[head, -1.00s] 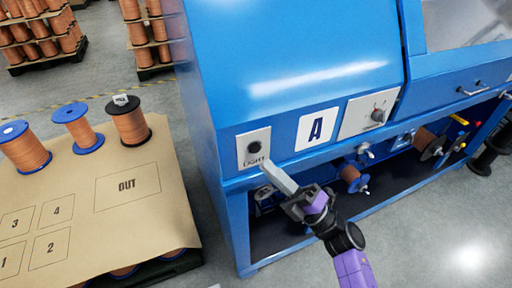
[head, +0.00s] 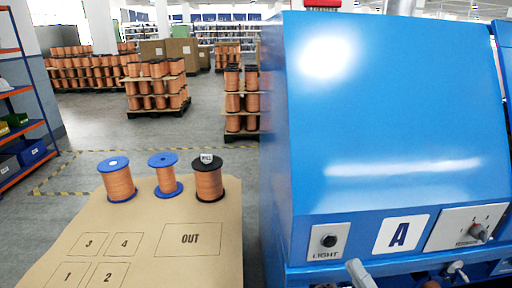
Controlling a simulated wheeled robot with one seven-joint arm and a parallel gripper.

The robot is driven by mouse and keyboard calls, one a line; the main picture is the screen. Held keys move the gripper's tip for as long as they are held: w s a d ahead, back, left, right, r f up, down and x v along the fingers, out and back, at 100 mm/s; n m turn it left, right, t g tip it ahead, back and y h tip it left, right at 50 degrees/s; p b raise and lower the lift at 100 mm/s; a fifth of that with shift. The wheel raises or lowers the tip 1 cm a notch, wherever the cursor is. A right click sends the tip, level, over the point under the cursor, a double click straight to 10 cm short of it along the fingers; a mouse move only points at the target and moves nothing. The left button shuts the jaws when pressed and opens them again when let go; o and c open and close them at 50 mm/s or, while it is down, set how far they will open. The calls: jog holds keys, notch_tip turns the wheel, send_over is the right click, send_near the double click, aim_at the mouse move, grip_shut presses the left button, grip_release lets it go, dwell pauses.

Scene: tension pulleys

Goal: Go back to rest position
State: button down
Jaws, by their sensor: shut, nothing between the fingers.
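The rest of my arm is mostly cut off by the lower edge.
The blue machine (head: 385,120) with its A label (head: 401,234) and rotary switch panel (head: 467,228) fills the right side. A brown board (head: 140,222) holds three copper spools at left. Pallets of spools (head: 157,88) and a shelf rack (head: 22,100) stand behind. Grey floor lies between.

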jog(key=s+a+f+m+g+h, duration=0.1)
jog(key=s+f+m+g+h, duration=0.1)
jog(key=s+m+h, duration=0.2)
jog(key=s+a+f+m+g+h, duration=0.1)
jog(key=s+f+m+g+h, duration=0.1)
jog(key=s+m, duration=0.9)
jog(key=s+a+f+m+g+h, duration=0.1)
jog(key=s+m+h, duration=0.4)
jog(key=s, duration=1.2)
jog(key=f+m+g, duration=0.1)
jog(key=m+g, duration=0.1)
jog(key=m, duration=0.1)
jog(key=shift+s+f+h, duration=0.3)
jog(key=shift+s+f, duration=0.05)
jog(key=shift+f, duration=0.05)
